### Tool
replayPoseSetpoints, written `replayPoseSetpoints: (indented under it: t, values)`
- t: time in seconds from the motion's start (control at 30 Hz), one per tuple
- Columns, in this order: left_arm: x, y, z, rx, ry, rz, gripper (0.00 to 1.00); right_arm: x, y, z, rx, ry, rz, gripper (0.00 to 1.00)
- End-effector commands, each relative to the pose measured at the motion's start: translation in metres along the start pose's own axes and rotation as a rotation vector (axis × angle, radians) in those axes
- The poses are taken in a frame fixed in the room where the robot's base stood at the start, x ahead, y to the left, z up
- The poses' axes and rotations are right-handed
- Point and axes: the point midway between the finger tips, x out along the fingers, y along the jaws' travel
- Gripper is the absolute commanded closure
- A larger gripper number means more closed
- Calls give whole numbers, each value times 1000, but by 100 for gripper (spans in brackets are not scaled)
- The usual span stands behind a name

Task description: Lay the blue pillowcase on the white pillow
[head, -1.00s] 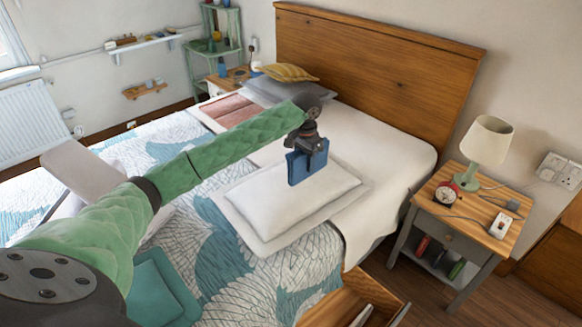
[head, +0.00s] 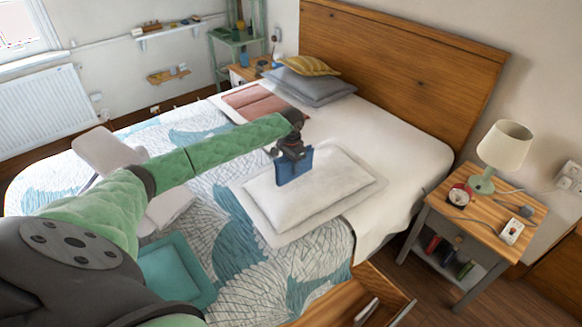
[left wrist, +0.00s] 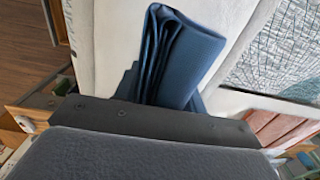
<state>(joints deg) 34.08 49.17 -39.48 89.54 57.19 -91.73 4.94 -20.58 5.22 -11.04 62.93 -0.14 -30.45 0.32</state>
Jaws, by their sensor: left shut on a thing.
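The blue pillowcase (head: 294,167) is folded and hangs from my left gripper (head: 291,151), which is shut on it. It hangs over the upper left part of the white pillow (head: 310,195) in the head view; I cannot tell whether its lower edge touches the pillow. In the left wrist view the folded blue pillowcase (left wrist: 180,60) sticks out beyond the dark gripper (left wrist: 150,118), with pale cloth behind it. The white pillow lies flat on a larger pale piece on the bed. My right gripper is not in view.
A grey pillow (head: 312,86) and a yellow cushion (head: 309,66) lie by the headboard (head: 400,70). A teal cushion (head: 177,268) lies at the near left of the bed. A nightstand (head: 470,225) with a lamp (head: 505,146) stands at the right. An open drawer (head: 350,300) is in front.

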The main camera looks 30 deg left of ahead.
Motion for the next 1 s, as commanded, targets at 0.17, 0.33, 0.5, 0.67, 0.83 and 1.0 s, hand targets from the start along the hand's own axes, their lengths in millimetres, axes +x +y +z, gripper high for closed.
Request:
replayPoseSetpoints:
  t: [0.17, 0.33, 0.5, 0.67, 0.83, 1.0]
  values:
    - [15, 0, 0, -1, 0, 0, 85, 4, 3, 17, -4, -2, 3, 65]
    - [21, 0, 0, -1, 1, -1, 85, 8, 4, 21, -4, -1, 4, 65]
    - [21, 0, 0, -1, 1, -1, 85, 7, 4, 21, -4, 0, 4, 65]
    - [24, 0, 0, -1, 1, 0, 85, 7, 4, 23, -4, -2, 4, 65]
    - [28, 0, 0, -1, 0, 0, 85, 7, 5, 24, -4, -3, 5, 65]
    - [32, 0, 0, 0, 0, 0, 85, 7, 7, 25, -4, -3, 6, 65]
